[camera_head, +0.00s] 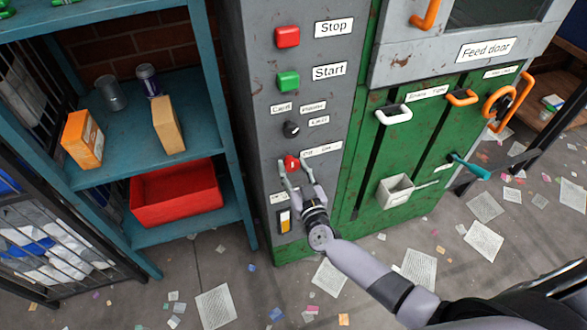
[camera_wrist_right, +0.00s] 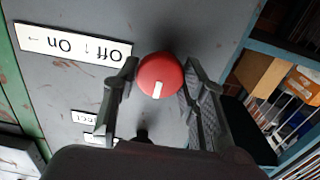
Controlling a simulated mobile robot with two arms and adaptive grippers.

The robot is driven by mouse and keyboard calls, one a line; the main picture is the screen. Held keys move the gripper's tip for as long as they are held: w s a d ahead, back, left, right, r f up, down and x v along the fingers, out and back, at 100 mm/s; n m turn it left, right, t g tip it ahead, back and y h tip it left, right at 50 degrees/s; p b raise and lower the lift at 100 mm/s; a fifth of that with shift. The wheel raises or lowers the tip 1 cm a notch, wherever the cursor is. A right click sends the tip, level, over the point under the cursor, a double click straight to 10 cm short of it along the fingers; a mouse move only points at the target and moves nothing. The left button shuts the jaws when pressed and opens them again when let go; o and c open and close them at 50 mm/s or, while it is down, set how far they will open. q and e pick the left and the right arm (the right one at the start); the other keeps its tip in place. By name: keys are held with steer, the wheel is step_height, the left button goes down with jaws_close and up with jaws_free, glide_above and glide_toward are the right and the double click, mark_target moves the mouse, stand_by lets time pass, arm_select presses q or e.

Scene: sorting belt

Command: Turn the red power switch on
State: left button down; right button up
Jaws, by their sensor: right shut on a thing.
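The red power switch (camera_head: 291,163) is a round red knob on the grey control panel, below the black selector knob. In the right wrist view the switch (camera_wrist_right: 160,75) shows a white mark near its lower edge, beside an "Off / On" label (camera_wrist_right: 70,44). My right gripper (camera_head: 295,170) reaches up to the panel with one finger on each side of the knob. In the wrist view the right gripper (camera_wrist_right: 158,85) is shut on the knob. My left gripper is not in view.
The panel also has a red Stop button (camera_head: 287,37), a green Start button (camera_head: 288,81) and a black knob (camera_head: 291,129). A teal shelf (camera_head: 190,150) with a red bin (camera_head: 176,208) stands at left. The green machine (camera_head: 400,150) with orange handles is at right. Papers litter the floor.

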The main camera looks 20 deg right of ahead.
steer(key=shift+m, duration=0.3)
steer(key=shift+c, duration=0.5)
steer(key=m, duration=0.7)
steer(key=shift+f, duration=0.1)
steer(key=m+b, duration=0.2)
steer(key=m, duration=0.3)
steer(key=shift+m, duration=0.4)
steer(key=shift+m+b, duration=0.55)
steer(key=shift+m, duration=1.75)
steer(key=o, duration=1.2)
steer(key=shift+c, duration=0.2)
